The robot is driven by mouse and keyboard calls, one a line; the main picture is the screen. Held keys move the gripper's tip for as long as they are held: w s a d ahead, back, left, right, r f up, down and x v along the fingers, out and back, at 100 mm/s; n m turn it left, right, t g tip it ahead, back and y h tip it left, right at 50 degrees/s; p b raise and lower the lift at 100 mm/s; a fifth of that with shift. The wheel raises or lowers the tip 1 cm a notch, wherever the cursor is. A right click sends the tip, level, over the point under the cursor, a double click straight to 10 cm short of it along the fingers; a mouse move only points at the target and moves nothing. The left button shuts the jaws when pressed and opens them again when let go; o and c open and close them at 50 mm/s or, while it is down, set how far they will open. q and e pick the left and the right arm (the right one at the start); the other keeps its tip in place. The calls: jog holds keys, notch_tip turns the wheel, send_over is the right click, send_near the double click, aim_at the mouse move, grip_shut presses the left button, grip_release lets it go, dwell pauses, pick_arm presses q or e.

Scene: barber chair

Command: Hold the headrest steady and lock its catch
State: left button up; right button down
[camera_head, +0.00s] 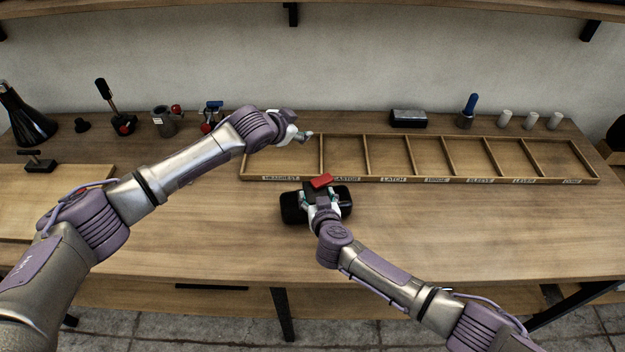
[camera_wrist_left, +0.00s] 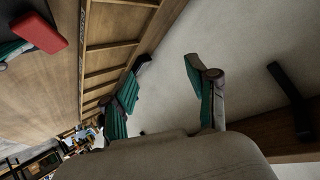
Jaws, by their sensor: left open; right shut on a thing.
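The black headrest (camera_head: 293,207) lies on the workbench, in front of the divided tray's left part. A red catch (camera_head: 321,181) sticks up at its far side; a red block, seemingly the same catch, shows at the upper left of the left wrist view (camera_wrist_left: 40,32). My right gripper (camera_head: 322,200) is shut on the headrest from the near side; its fingers are partly hidden by the wrist. My left gripper (camera_head: 306,137) is open and empty over the tray's left end, behind the catch and apart from it. Its green-padded fingers are spread in the left wrist view (camera_wrist_left: 168,64).
The labelled wooden tray (camera_head: 366,157) spans the back right; its compartments look empty. Clamps (camera_head: 122,122), a mug-like holder (camera_head: 164,122) and a dark bottle (camera_head: 24,118) stand back left. A dark box (camera_head: 408,118) and white cylinders (camera_head: 530,121) stand behind the tray. The bench's front right is clear.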

pick_arm(q)
jog(key=s+a+f+m+h, duration=0.1)
jog(key=s+a+f+h, duration=0.1)
jog(key=s+f+h, duration=0.25)
jog(key=g+h, duration=0.2)
jog(key=g, duration=0.1)
send_near(318, 181)
jog(key=x, duration=0.8)
jog(key=shift+d, duration=0.1)
grip_shut()
jog(key=shift+w+m+g+h, duration=0.15)
jog(key=shift+m+g+h, duration=0.25)
jog(key=shift+m+g, duration=0.3)
jog(key=shift+w+m+g+h, duration=0.15)
jog(key=shift+m+g+h, duration=0.3)
jog(key=shift+m, duration=0.45)
jog(key=shift+s+g, duration=0.1)
jog(key=shift+g, duration=0.15)
